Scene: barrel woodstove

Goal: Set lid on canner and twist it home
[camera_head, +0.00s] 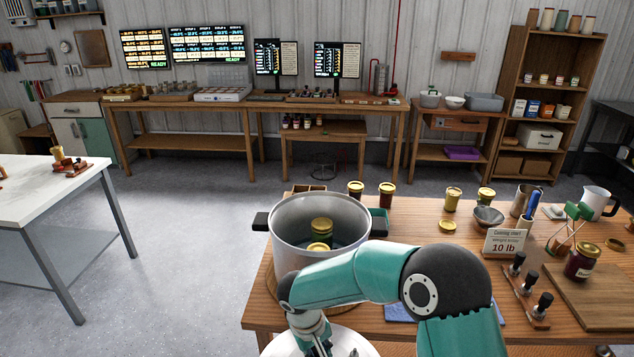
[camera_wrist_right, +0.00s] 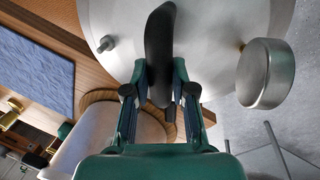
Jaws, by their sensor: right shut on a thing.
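The canner (camera_head: 290,252) is a large open silver pot with black side handles, standing on a round wooden board on the bench. Gold-lidded jars (camera_head: 320,230) stand inside it. My right gripper (camera_head: 318,345) is at the bottom of the head view, on the near side of the canner. It is shut on the black handle (camera_wrist_right: 160,50) of the silver lid (camera_wrist_right: 215,30); the lid's edge also shows in the head view (camera_head: 350,343). The lid is apart from the canner's open top. My left gripper is out of view.
The wooden bench (camera_head: 400,262) holds jars (camera_head: 386,195) behind the canner, a 10 lb sign (camera_head: 504,243), a funnel (camera_head: 489,217) and a dark jar (camera_head: 581,262) to the right. A blue cloth (camera_wrist_right: 38,78) lies near the canner. A white table (camera_head: 50,200) stands left, across open floor.

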